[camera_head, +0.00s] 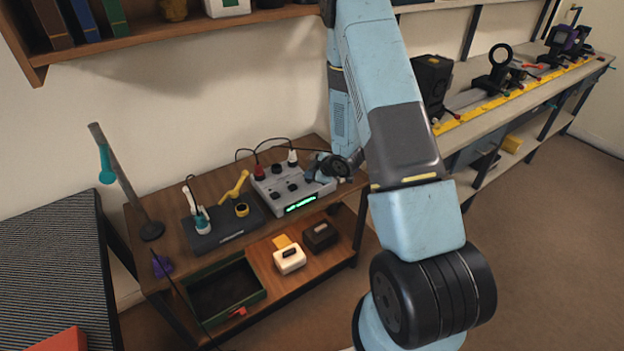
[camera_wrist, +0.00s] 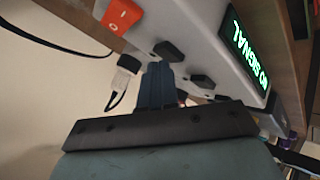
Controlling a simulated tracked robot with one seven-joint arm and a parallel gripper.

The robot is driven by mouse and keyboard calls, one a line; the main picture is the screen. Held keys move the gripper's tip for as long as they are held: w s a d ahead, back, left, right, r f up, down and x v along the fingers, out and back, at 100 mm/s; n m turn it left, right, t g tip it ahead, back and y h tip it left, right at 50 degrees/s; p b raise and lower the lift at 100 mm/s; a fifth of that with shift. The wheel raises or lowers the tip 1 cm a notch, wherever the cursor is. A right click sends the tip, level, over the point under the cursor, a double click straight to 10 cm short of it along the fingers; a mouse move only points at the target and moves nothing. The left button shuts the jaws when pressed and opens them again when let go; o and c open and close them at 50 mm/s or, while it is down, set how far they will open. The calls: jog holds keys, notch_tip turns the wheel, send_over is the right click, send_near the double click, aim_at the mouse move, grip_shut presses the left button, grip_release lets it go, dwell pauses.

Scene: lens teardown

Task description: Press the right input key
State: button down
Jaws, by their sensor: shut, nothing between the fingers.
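The grey-white input box (camera_head: 268,197) stands on the wooden bench in the head view, with black keys on top and a lit green display (camera_head: 300,203) on its front. In the wrist view the box (camera_wrist: 150,28) appears turned over, with the display (camera_wrist: 247,52) reading "NO SIGNAL". A black key (camera_wrist: 170,50) shows just beyond the fingertips, another black key (camera_wrist: 203,80) to their right. My gripper (camera_wrist: 158,70) is shut and empty, close to the box; contact cannot be told. In the head view my gripper (camera_head: 322,168) is at the box's right end, partly covering it.
An orange rocker switch (camera_wrist: 121,15) is on the box. A shelf (camera_head: 150,40) hangs above.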

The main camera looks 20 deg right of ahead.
jog(key=shift+f, duration=0.2)
jog(key=shift+r, duration=0.2)
dwell(0.4)
jog(key=shift+r, duration=0.65)
jog(key=shift+r, duration=0.1)
jog(key=shift+r, duration=2.4)
jog(key=shift+r, duration=0.1)
